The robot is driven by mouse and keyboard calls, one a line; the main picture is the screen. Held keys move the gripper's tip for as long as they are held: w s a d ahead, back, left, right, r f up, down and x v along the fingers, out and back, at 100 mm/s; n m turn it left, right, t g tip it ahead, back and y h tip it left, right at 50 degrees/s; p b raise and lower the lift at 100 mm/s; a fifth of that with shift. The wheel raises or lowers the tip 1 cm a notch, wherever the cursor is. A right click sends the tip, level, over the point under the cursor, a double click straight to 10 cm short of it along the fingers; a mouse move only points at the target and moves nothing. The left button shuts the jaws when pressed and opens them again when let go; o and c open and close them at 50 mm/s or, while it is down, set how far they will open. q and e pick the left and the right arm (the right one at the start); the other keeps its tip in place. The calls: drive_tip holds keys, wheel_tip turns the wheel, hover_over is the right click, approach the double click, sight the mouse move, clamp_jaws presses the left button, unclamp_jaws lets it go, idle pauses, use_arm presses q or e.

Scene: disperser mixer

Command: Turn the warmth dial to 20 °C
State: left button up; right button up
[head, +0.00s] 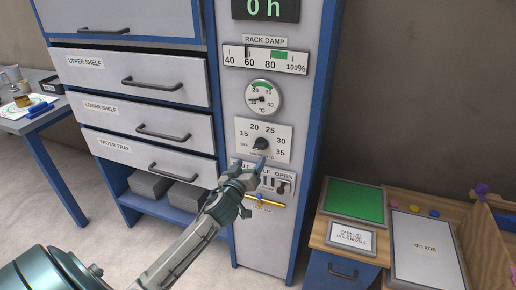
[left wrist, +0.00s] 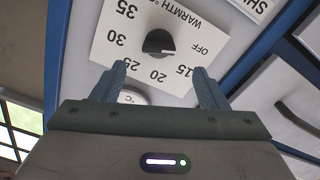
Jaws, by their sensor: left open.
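The warmth dial is a black knob (head: 261,143) on a white plate (head: 242,127) marked OFF, 15, 20, 25, 30 and 35, on the front of a grey cabinet column. In the left wrist view the knob (left wrist: 158,42) shows upside down, and its white mark points toward the OFF side. My left gripper (head: 256,169) is just below the dial in the head view. Its two fingers (left wrist: 158,86) are apart with nothing between them, short of the knob. My right gripper is not in view.
A round thermometer gauge (head: 263,98) and a rack damp scale (head: 265,59) are above the dial. A switch panel (head: 281,184) and a yellow handle (head: 268,203) lie below, close to my gripper. Drawers (head: 150,135) with handles are on the left; a low bench (head: 395,200) stands right.

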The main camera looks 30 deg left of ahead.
sight(259, 149)
use_arm(q)
drive_tip(key=p+x, duration=0.2)
drive_tip(key=x, duration=0.5)
drive_tip(key=shift+w+r, duration=0.1)
drive_tip(key=shift+w+a, duration=0.1)
drive_tip(key=shift+w, duration=0.45)
drive_tip(key=c, duration=1)
